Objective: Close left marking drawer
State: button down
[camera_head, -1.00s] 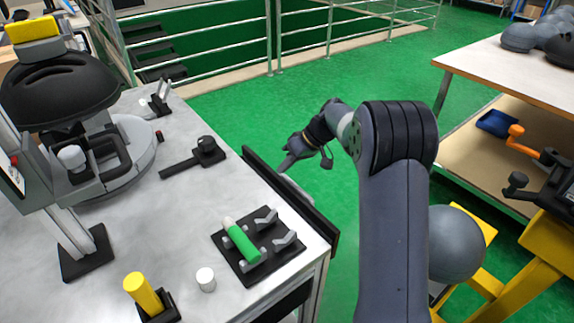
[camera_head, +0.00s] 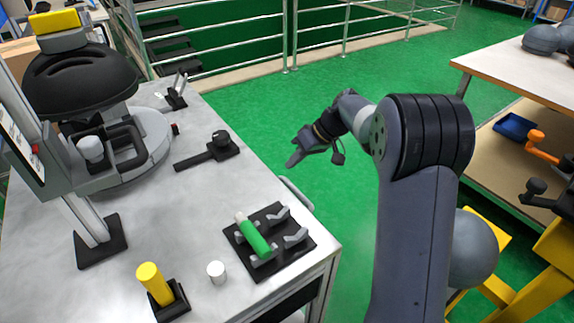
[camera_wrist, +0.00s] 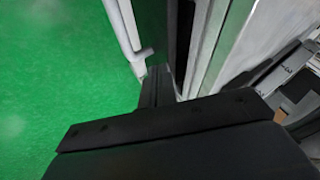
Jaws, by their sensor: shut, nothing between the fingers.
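The drawer's pale handle (camera_head: 297,193) sticks out from the long side of the grey table, just beyond its edge. Its dark front is hardly visible in the head view and shows no clear gap from the table. In the wrist view the white handle (camera_wrist: 124,28) stands out from the dark drawer front (camera_wrist: 178,35). My gripper (camera_head: 292,163) is shut and empty, just outside the table edge and above the handle in the picture. In the wrist view my fingers (camera_wrist: 158,80) are close to the handle's end and the drawer front; contact cannot be told.
On the table (camera_head: 190,232) are a black fixture with a green cylinder (camera_head: 253,237), a yellow cylinder (camera_head: 153,282), a white cap (camera_head: 217,271) and a large machine (camera_head: 85,90). Green floor lies open toward the railing (camera_head: 345,35). A workbench (camera_head: 510,75) stands at right.

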jog(key=p+v, duration=0.1)
jog(key=v, duration=0.5)
jog(key=c, duration=2)
grip_release()
jog(key=shift+d+r, duration=0.15)
jog(key=shift+c, duration=0.2)
jog(key=shift+o, duration=0.7)
jog(key=shift+d+f, duration=0.15)
jog(key=shift+f, duration=0.1)
jog(key=o, duration=0.5)
jog(key=f+y, duration=0.1)
jog(key=f, duration=0.1)
jog(key=w+d+f+m+g+y, duration=0.1)
jog(key=f, duration=0.1)
jog(key=d+f+m+g+y, duration=0.1)
jog(key=f, duration=0.1)
jog(key=shift+w+f, duration=0.1)
jog(key=shift+w, duration=0.05)
jog(key=shift+o, duration=0.2)
jog(key=m+g+y, duration=0.2)
jog(key=m+y, duration=0.1)
jog(key=y, duration=0.2)
send_near(296, 189)
jog(key=x, duration=1)
jog(key=shift+f, duration=0.45)
jog(key=shift+c, duration=0.6)
